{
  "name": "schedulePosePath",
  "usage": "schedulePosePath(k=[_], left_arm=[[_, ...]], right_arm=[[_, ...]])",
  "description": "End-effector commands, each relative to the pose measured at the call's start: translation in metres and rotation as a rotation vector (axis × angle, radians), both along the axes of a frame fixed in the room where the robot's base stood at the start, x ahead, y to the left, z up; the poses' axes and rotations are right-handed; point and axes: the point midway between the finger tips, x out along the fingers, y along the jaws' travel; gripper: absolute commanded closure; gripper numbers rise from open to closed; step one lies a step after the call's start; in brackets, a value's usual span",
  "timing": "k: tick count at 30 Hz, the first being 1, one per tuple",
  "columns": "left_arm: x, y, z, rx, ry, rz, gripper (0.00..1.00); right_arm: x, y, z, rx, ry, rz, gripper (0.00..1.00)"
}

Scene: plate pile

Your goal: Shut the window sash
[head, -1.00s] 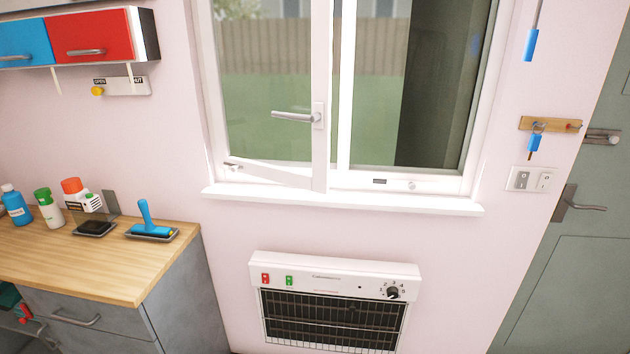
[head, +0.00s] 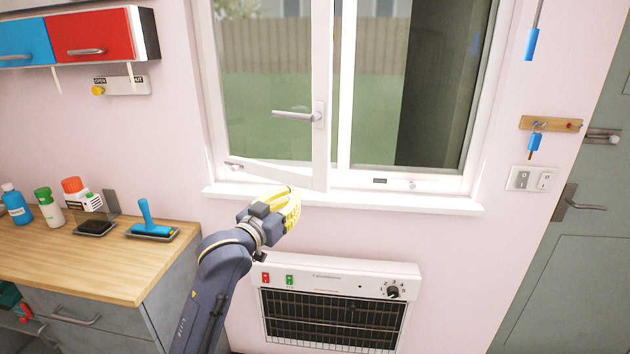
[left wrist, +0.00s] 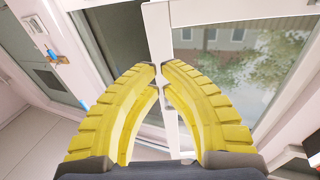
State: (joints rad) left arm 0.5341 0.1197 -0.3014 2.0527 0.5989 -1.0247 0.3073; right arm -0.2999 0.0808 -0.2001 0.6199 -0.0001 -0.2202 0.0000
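The white-framed window sash (head: 320,148) is the left pane in the head view. It stands ajar, its free right edge swung into the room and its bottom rail slanting over the sill. A grey lever handle (head: 295,115) lies sideways on that edge. My left gripper (head: 294,194), with yellow fingers, is just in front of the sill, below the sash's lower free corner. In the left wrist view its fingertips (left wrist: 160,69) are nearly together with nothing seen between them. A white upright (left wrist: 160,35) shows beyond them; contact cannot be told. My right gripper is not in view.
The white sill (head: 420,204) is clear, with a heater (head: 338,275) on the wall below. A wooden counter (head: 110,262) at left holds bottles and a blue-handled roller (head: 150,226). A key hangs at right by the grey door (head: 560,270).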

Motion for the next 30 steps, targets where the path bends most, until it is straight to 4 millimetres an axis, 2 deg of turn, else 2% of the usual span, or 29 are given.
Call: schedulePosePath(k=[1, 3, 11, 24, 30], left_arm=[[-0.007, -0.002, 0.003, -0.001, 0.006, -0.009, 1.0], [-0.009, -0.002, 0.0, 0.002, 0.029, -0.012, 1.0], [0.006, -0.008, -0.007, -0.003, 0.062, -0.006, 1.0], [0.073, -0.042, -0.007, -0.003, 0.062, -0.005, 1.0], [0.096, -0.055, -0.007, -0.002, 0.062, -0.005, 1.0]], right_arm=[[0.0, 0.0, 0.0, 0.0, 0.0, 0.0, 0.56], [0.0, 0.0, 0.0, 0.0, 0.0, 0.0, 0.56], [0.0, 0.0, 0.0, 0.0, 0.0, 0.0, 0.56], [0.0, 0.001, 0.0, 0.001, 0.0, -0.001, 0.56], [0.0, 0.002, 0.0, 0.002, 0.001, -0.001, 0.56]])
